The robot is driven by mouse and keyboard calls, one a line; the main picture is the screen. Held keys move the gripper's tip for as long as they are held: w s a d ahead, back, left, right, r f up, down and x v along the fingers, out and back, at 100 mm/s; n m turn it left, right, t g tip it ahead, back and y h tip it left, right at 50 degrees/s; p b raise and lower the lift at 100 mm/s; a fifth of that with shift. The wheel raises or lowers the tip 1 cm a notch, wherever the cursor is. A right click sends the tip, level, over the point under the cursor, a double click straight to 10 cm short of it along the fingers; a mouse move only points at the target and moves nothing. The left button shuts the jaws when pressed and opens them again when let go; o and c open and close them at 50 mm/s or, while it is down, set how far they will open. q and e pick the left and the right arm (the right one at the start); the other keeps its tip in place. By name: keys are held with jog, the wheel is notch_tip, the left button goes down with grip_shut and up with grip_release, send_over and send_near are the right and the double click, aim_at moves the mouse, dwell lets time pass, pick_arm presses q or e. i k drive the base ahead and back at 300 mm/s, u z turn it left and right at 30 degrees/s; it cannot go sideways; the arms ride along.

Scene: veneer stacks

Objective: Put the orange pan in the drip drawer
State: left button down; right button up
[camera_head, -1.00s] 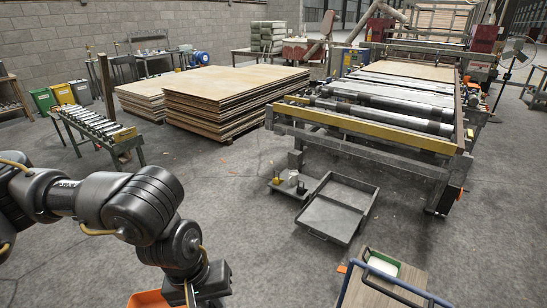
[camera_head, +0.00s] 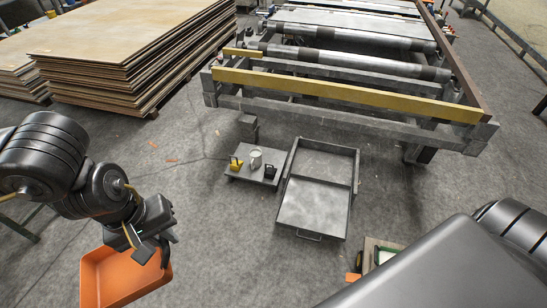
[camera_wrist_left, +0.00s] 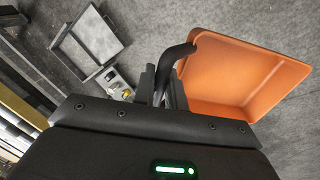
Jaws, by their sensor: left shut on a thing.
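My left gripper (camera_head: 150,242) is shut on the dark curved handle of the orange pan (camera_head: 115,280) and holds it at the lower left. In the left wrist view the handle runs from the jaws to the corner of the pan (camera_wrist_left: 235,75), whose inside looks empty. The drip drawer (camera_head: 312,203) is a shallow grey metal tray, pulled out on the floor side of the machine, with a handle at its front. It looks empty and also shows in the left wrist view (camera_wrist_left: 88,40). The pan is apart from it, to its left. My right gripper is out of view.
A low grey stand (camera_head: 251,177) with a yellow item, a white cup and a black item is just left of the drawer. The roller machine (camera_head: 340,80) is behind. Veneer stacks (camera_head: 120,55) stand at upper left. A cart (camera_head: 375,250) is partly hidden by my right arm.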

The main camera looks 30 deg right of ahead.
aim_at(311, 202)
jog(key=i, duration=3.25)
jog(key=z, duration=5)
jog(key=i, duration=0.5)
